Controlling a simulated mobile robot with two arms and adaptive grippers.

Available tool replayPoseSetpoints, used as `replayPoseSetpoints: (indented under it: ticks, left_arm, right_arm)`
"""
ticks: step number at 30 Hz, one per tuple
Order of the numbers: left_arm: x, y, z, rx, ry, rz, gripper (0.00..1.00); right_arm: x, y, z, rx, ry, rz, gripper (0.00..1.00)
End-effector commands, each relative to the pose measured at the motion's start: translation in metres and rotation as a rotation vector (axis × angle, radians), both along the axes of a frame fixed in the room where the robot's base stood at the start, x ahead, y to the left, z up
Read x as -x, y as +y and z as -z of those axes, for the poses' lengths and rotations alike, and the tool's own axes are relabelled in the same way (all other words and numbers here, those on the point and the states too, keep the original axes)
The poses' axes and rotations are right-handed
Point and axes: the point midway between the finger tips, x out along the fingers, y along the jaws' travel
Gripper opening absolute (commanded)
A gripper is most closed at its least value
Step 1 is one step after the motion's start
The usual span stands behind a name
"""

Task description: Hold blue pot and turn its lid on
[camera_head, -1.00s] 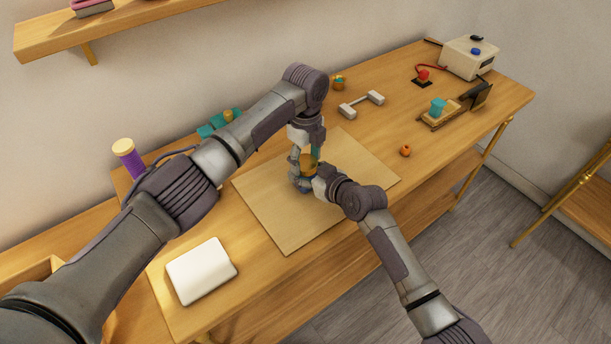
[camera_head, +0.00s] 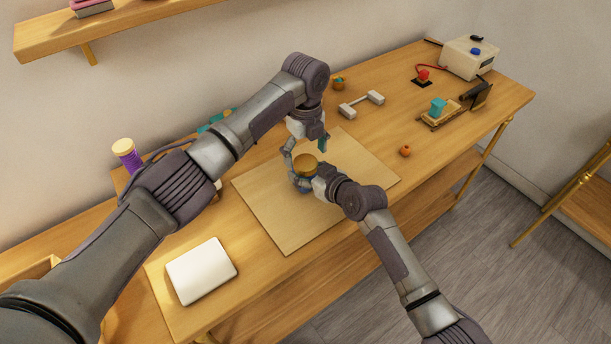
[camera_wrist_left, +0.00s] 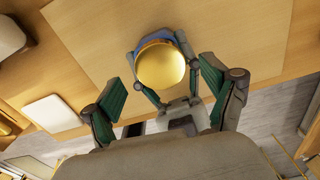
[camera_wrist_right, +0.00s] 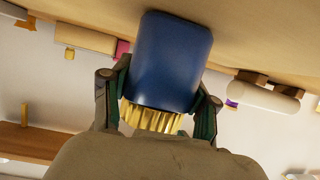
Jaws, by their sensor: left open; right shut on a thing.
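The blue pot (camera_wrist_right: 172,62) is held between the fingers of my right gripper (camera_wrist_right: 162,85), which is shut on it over the board. It appears upright in the head view. The gold lid (camera_head: 306,161) sits on the pot's mouth; its ribbed side (camera_wrist_right: 152,117) shows in the right wrist view. I cannot tell how tightly it is seated. My left gripper (camera_head: 306,146) is open just above the lid, its fingers spread to either side. The left wrist view shows the round gold lid top (camera_wrist_left: 161,67) with a blue rim of pot behind it.
A wooden board (camera_head: 345,170) lies under the pot. A white pad (camera_head: 201,270) is at the front left, and a purple jar (camera_head: 131,160) at the back left. A white dumbbell-shaped piece (camera_head: 361,104), a small orange item (camera_head: 405,151) and a white box (camera_head: 468,57) stand to the right.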

Motion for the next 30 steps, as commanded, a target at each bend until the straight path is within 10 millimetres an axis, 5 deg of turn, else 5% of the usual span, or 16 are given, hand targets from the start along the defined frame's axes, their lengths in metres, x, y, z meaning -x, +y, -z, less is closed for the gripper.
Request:
replayPoseSetpoints:
  ticks: [5,12,15,17,23,30]
  left_arm:
    - [0.0,0.0,-0.023,0.001,-0.002,-0.001,0.85]
    - [0.0,0.0,-0.025,0.0,0.0,-0.002,0.85]
    - [0.0,0.0,-0.025,0.0,0.0,-0.009,0.71]
    - [0.0,0.0,-0.025,-0.001,-0.001,-0.033,0.71]
    - [-0.001,0.0,-0.031,0.001,-0.004,-0.31,0.71]
    - [-0.001,-0.001,-0.042,0.003,-0.006,-0.874,0.71]
  right_arm:
    - [0.0,0.0,0.0,0.0,0.0,0.0,0.0]
    - [0.0,0.0,0.0,0.0,0.0,0.0,0.0]
    - [0.0,0.0,0.0,0.0,0.0,0.0,0.0]
    - [0.0,0.0,0.0,0.0,0.0,0.0,0.0]
    - [0.0,0.0,0.0,0.0,0.0,0.0,0.0]
    - [0.0,0.0,0.0,0.0,0.0,0.0,0.0]
